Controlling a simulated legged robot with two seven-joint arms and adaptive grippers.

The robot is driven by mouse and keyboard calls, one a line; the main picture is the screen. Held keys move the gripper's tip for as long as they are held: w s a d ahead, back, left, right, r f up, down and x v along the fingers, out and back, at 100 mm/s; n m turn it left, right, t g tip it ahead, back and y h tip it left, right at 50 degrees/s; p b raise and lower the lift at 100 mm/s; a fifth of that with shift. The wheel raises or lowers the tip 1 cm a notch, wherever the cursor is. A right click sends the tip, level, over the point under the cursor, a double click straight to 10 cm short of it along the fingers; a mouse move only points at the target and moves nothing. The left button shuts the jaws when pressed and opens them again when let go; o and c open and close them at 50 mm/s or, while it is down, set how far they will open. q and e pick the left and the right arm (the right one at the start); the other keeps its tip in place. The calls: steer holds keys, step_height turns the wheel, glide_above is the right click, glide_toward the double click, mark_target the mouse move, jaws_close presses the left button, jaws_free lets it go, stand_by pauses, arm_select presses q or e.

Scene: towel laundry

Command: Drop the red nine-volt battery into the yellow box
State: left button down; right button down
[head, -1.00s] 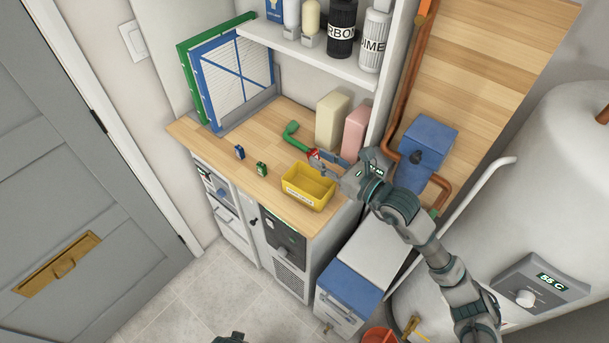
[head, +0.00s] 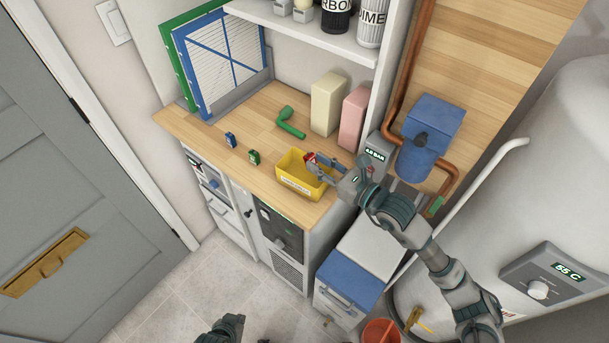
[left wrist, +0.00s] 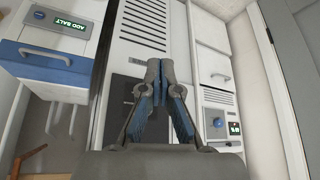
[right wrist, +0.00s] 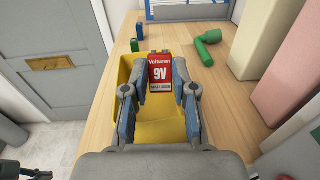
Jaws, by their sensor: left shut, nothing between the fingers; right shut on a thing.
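The red nine-volt battery (right wrist: 160,72) is held between the fingertips of my right gripper (right wrist: 160,90), which is shut on it. In the head view the battery (head: 311,160) is above the far right part of the yellow box (head: 298,186), with my right gripper (head: 316,165) reaching in from the right. The box stands open on the wooden counter. My left gripper (left wrist: 161,62) is shut and empty, low in front of the cabinets; in the head view only part of that arm shows at the bottom.
A blue battery (head: 230,139) and a green battery (head: 254,157) stand on the counter (head: 262,120) left of the box. A green pipe elbow (head: 290,122) lies behind it. Cream (head: 327,103) and pink (head: 354,118) containers stand at the back right, near the shelf's side panel.

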steer(key=shift+d+f, duration=0.2)
steer(key=shift+f, duration=0.05)
arm_select(q)
steer(key=shift+w+d+r+t, duration=0.2)
steer(key=shift+w+d+t, duration=0.25)
steer(key=shift+w, duration=0.3)
steer(key=shift+a, duration=0.1)
arm_select(e)
steer(key=c, duration=0.8)
jaws_free()
steer(key=shift+a, duration=0.1)
steer(key=shift+c, duration=0.2)
steer(key=v, duration=1.2)
arm_select(q)
steer(key=shift+f, duration=0.1)
arm_select(e)
steer(key=shift+w, duration=0.1)
